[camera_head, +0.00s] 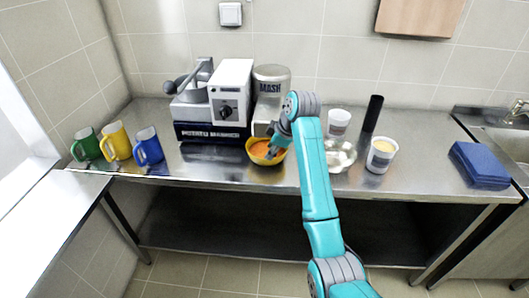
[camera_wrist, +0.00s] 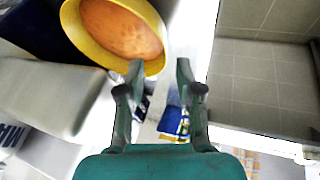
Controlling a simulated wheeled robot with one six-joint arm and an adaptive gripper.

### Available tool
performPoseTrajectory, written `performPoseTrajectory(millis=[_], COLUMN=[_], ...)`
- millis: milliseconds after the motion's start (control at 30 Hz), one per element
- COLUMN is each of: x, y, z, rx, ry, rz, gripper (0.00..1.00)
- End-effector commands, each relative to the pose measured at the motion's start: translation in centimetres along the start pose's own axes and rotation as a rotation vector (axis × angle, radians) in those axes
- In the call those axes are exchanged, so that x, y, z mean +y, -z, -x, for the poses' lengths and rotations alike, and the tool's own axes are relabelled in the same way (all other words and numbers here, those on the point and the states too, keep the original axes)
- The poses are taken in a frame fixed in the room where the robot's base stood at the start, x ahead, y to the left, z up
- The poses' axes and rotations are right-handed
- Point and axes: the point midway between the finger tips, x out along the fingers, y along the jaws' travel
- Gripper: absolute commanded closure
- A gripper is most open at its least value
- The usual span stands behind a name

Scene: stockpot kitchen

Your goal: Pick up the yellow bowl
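The yellow bowl (camera_head: 251,156) stands on the metal counter near its front edge, with orange contents inside. In the wrist view the yellow bowl (camera_wrist: 74,32) shows at the upper left. My gripper (camera_head: 272,153) is at the bowl's right side in the head view, close to its rim. In the wrist view my gripper (camera_wrist: 160,72) is open, with its two fingers apart. The left fingertip overlaps the bowl's rim in the picture; I cannot tell whether it touches. Nothing shows held between the fingers.
A grey and white potato masher machine (camera_head: 231,92) stands behind the bowl. Green (camera_head: 88,146), yellow (camera_head: 118,142) and blue (camera_head: 148,147) mugs are at the left.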

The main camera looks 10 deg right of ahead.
Motion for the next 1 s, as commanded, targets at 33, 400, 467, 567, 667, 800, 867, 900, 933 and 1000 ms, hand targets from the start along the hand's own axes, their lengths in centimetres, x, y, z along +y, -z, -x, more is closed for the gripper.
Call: performPoseTrajectory(millis=[33, 400, 467, 567, 667, 800, 867, 900, 933, 1000], x=[-0.1, -0.2, -0.4, -0.6, -0.5, -0.5, -0.5, -0.5, -0.5, -0.5], y=[0.0, 0.3, 0.5, 0.8, 0.7, 0.7, 0.7, 0.7, 0.7, 0.7], z=[-0.8, -3.9, -4.7, -6.1, -7.2, -8.0, -8.0, -8.0, -8.0, -8.0], rx=[-0.001, -0.001, -0.001, 0.000, 0.000, 0.001, 0.001, 0.001, 0.001, 0.001], ry=[0.003, 0.001, 0.001, 0.001, 0.000, -0.001, -0.002, -0.002, -0.002, -0.002], rz=[0.000, 0.000, 0.000, 0.000, -0.001, -0.001, -0.001, -0.001, -0.001, -0.001], gripper=[0.65, 0.65, 0.65, 0.65, 0.65, 0.65, 0.65, 0.65, 0.65, 0.65])
